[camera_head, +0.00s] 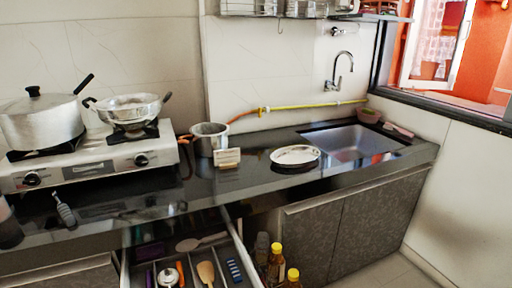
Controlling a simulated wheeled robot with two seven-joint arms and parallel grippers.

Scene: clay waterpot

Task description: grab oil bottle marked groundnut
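Two bottles with yellow caps stand low at the bottom centre, just right of the open drawer. One yellow-capped bottle (275,265) is a little farther back, and the other yellow-capped bottle (292,280) is nearer and cut off by the bottom edge. A darker bottle or jar (261,248) stands to their left. No label can be read at this size, so I cannot tell which is marked groundnut. Neither of my grippers is in view.
An open drawer (238,246) with utensils juts out beside the bottles. The black counter (240,190) bears a gas stove (90,160) with two pots, a steel pot (209,140), a plate (295,155) and a sink (350,143). Floor (385,272) shows at lower right.

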